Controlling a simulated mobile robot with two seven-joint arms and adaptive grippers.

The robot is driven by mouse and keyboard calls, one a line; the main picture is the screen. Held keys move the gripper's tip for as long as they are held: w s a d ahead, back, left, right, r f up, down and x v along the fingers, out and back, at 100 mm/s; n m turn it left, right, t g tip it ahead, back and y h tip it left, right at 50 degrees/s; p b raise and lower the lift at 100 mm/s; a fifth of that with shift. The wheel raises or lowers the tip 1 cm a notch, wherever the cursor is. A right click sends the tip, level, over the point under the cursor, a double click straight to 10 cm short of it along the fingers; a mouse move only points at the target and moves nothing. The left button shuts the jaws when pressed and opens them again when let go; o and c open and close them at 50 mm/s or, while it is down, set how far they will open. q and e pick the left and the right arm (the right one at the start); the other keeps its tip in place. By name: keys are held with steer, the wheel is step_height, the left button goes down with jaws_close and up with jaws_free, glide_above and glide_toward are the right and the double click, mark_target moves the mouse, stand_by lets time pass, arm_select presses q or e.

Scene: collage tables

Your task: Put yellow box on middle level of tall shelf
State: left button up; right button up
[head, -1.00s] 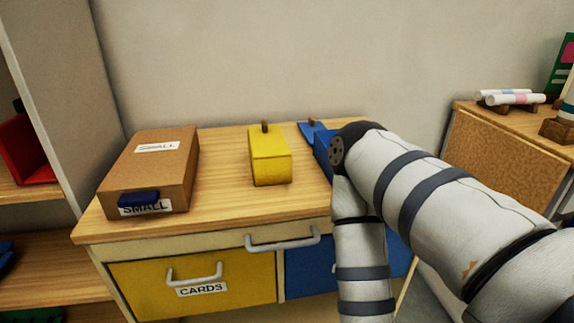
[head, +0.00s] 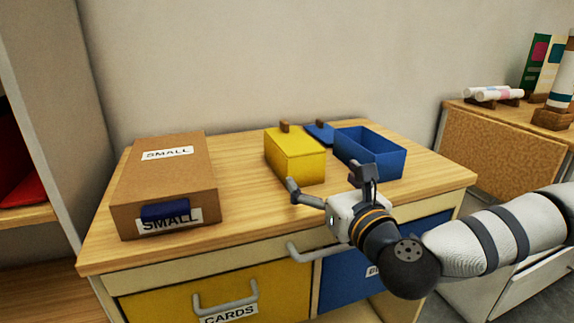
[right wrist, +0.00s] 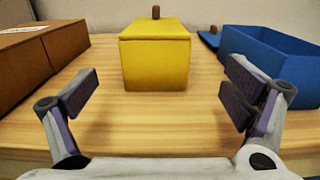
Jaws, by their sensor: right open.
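The yellow box (head: 296,155), with a lid and a small brown knob, stands upright on the wooden cabinet top. In the right wrist view the yellow box (right wrist: 155,58) is straight ahead, between the two fingers but beyond their tips. My right gripper (head: 327,182) is open and empty, just in front of the box and apart from it; its spread fingers show in the right wrist view (right wrist: 157,92). The tall shelf (head: 40,130) is at the left edge, only partly in view. My left gripper is not in view.
A brown cardboard box (head: 165,185) labelled SMALL stands left of the yellow box. An open blue box (head: 385,165) and its blue lid (head: 320,133) are to the right. Yellow and blue drawers with handles are below. A side table (head: 500,135) holds paper rolls.

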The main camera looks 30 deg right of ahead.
mark_target(300, 155)
steer(key=shift+w+f+b, duration=0.25)
steer(key=shift+f+b, duration=0.55)
steer(key=shift+b, duration=0.25)
steer(key=shift+w+d+r+b, duration=0.15)
steer(key=shift+w+b, duration=0.1)
steer(key=shift+w, duration=0.2)
steer(key=shift+w+r+b, duration=0.1)
steer(key=shift+w+b, duration=0.1)
steer(key=shift+w, duration=0.25)
steer(key=x, duration=0.2)
steer(key=r+x, duration=0.1)
steer(key=x, duration=0.2)
steer(key=p+x, duration=0.1)
steer(key=x, duration=0.2)
steer(key=shift+r, duration=0.2)
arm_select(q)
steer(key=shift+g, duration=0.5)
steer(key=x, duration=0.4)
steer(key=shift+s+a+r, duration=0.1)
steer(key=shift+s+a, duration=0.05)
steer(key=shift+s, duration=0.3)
arm_select(e)
steer(key=shift+c, duration=0.6)
steer(key=c, duration=1.3)
